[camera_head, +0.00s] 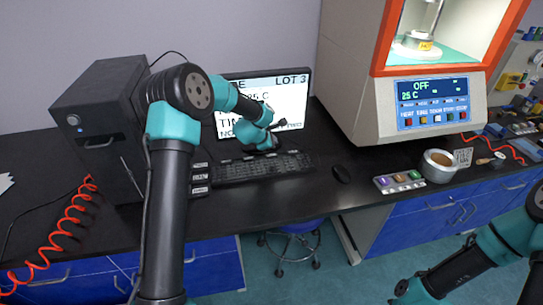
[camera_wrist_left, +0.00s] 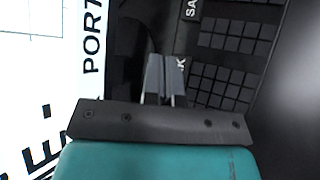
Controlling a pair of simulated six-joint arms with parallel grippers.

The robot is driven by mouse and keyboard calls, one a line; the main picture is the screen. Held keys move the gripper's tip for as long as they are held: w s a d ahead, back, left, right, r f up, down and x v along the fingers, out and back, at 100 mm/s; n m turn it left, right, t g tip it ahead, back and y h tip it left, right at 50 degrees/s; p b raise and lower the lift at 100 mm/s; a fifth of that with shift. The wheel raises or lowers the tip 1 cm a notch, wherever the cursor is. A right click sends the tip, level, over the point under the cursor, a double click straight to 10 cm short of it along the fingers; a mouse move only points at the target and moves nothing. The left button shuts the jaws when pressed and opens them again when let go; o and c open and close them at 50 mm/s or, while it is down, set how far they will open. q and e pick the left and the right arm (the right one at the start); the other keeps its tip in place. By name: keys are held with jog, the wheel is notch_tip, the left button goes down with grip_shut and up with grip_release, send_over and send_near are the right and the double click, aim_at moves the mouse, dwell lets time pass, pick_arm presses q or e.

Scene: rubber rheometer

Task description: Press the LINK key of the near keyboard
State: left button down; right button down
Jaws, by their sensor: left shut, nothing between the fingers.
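The black keyboard (camera_head: 262,168) lies on the dark bench in front of the monitor in the head view. In the left wrist view its grey key blocks (camera_wrist_left: 228,40) fill the right side. My left gripper (camera_wrist_left: 165,78) is shut and empty over the labelled keys along the keyboard's monitor side. A white letter K shows at the edge of the fingertips, on a key (camera_wrist_left: 181,65) mostly hidden by them. Another key (camera_wrist_left: 190,9), marked SA, lies beyond. I cannot tell whether the fingertips touch a key. Of my right arm, only links show, at the lower right of the head view; its fingers are not visible.
The lit monitor (camera_head: 292,92) stands close behind the keyboard. A black computer tower (camera_head: 100,125) is at the left.

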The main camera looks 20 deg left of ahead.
aim_at(272, 156)
pick_arm(q)
jog(key=shift+f, duration=1.9)
jog(key=shift+f, duration=0.85)
dwell(1.2)
jog(key=shift+r, duration=0.85)
jog(key=shift+r, duration=0.15)
jog(key=shift+r, duration=2.4)
